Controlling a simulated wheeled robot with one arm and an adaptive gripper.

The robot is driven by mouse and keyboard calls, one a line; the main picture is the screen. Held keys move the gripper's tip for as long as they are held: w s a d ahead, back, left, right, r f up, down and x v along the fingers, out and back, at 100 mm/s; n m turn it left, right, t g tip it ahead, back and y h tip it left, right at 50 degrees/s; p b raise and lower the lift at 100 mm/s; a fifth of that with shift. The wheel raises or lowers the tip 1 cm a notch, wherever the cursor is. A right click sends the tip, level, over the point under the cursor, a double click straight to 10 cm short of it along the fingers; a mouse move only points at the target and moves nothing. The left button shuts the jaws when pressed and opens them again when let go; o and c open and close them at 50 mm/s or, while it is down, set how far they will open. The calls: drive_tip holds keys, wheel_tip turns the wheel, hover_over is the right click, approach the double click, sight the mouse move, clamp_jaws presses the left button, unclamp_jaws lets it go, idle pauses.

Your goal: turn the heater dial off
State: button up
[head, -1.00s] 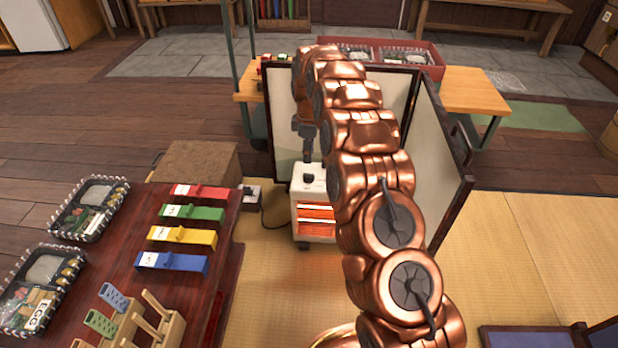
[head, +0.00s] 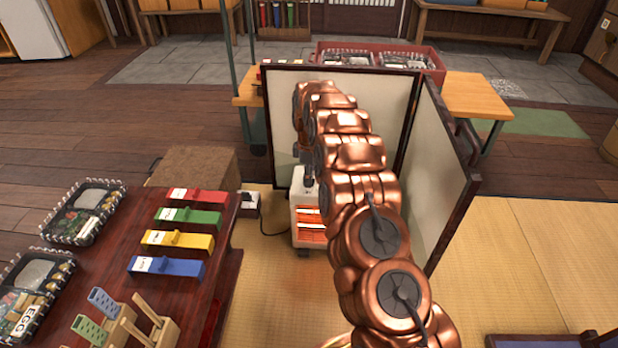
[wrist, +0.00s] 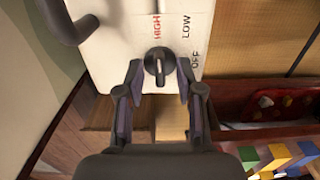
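The white heater (head: 304,240) stands on the tatami inside a folding screen, and its front bars glow orange. In the wrist view its white top (wrist: 118,22) carries a round black dial (wrist: 159,66) with a raised ridge. The red HIGH label is above the dial, LOW at upper right and OFF at right. The ridge lies roughly along the HIGH direction. My gripper (wrist: 159,72) is open, with one finger on each side of the dial. A narrow gap seems to show at each side; I cannot tell whether either finger touches. In the head view my gripper (head: 308,178) largely hides the dial.
The folding screen (head: 447,175) stands close behind and right of the heater. A small box (head: 249,200) with a cord sits left of the heater. Open tatami (head: 520,260) lies at right.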

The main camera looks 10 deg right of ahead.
drive_tip(key=shift+c, duration=0.3)
clamp_jaws()
drive_tip(key=shift+r+m+p, duration=0.15)
drive_tip(key=shift+m+p, duration=0.25)
drive_tip(key=shift+p, duration=0.35)
drive_tip(key=m+p, duration=0.1)
drive_tip(key=p, duration=0.2)
drive_tip(key=shift+s+r+m, duration=0.1)
drive_tip(key=shift+r+m, duration=0.05)
drive_tip(key=shift+m, duration=0.25)
drive_tip(key=m+p, duration=0.3)
drive_tip(key=p, duration=0.1)
drive_tip(key=shift+m, duration=0.4)
drive_tip(key=m+p, duration=0.5)
drive_tip(key=m, duration=0.1)
drive_tip(key=shift+a+p, duration=0.1)
drive_tip(key=shift+p, duration=0.25)
drive_tip(key=m+p, duration=0.2)
drive_tip(key=m, duration=0.1)
drive_tip(key=m+p, duration=0.1)
drive_tip(key=m, duration=0.1)
drive_tip(key=shift+f, duration=0.3)
drive_tip(key=shift+m, duration=0.4)
